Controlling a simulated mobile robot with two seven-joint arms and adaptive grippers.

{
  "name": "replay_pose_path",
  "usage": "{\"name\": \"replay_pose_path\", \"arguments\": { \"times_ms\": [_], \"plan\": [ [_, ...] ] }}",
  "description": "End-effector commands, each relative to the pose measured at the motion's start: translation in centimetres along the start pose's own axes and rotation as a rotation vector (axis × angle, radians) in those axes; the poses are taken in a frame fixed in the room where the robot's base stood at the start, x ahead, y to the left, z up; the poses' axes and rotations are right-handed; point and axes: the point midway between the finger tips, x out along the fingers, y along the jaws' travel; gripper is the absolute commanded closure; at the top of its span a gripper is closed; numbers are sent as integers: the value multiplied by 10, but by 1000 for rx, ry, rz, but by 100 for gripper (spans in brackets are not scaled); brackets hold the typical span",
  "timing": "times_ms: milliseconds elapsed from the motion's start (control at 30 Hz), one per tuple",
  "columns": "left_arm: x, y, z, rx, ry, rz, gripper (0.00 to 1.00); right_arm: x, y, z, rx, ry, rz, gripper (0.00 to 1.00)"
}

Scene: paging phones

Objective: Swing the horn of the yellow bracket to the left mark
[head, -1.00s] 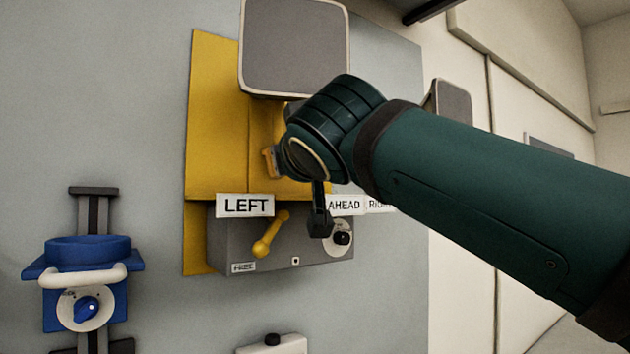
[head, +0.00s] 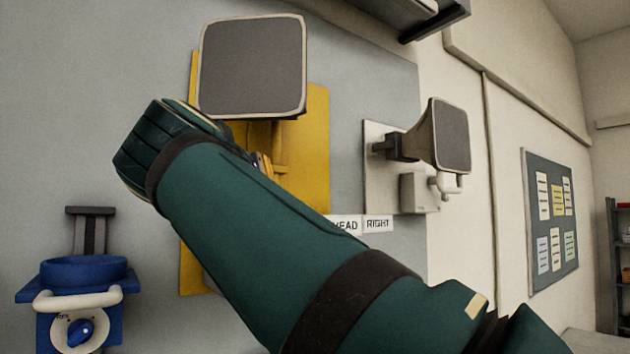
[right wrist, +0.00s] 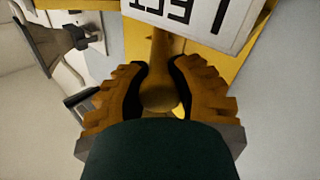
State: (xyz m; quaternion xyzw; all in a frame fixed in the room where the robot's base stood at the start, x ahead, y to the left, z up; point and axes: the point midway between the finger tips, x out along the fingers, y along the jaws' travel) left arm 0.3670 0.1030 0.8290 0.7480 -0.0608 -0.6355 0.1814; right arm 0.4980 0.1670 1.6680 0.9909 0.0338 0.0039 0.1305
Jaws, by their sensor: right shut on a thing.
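The yellow bracket (head: 312,140) stands on a grey wall panel. Its horn (head: 252,66) has a square grey face and sits at the top, left of the bracket's middle. My right arm crosses the bracket. My right gripper (right wrist: 160,85) is shut on a yellow-brown handle bar (right wrist: 163,52) with a rounded end; only part of its fingers (head: 263,165) shows in the head view. The left mark (right wrist: 192,16) appears upside down just beyond the fingers, but my arm hides it in the head view. The RIGHT plate (head: 377,223) shows there. My left gripper is not in view.
A blue bracket (head: 85,275) with a white handle and dial is at lower left. A second horn (head: 450,135) on a white plate is to the right. A notice board (head: 550,225) hangs farther right. My arm covers the grey box with the lever.

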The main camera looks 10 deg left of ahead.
Motion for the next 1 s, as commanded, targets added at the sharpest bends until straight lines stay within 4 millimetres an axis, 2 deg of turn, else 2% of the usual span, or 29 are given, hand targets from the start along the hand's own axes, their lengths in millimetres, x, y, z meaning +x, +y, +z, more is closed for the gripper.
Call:
{"name": "replay_pose_path", "arguments": {
  "times_ms": [200, 233, 333, 833, 1000],
  "plan": [
    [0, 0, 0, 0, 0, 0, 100, -1, -1, -1, 2, 1, -3, 100],
    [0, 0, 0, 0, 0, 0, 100, -1, -1, -1, 1, 1, -3, 69],
    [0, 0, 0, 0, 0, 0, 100, -1, -1, 0, 1, 1, -3, 35],
    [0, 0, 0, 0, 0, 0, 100, 0, 0, 0, 0, 1, -3, 35],
    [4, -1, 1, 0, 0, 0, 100, 1, 7, 3, 2, 7, -28, 35]
  ]
}}
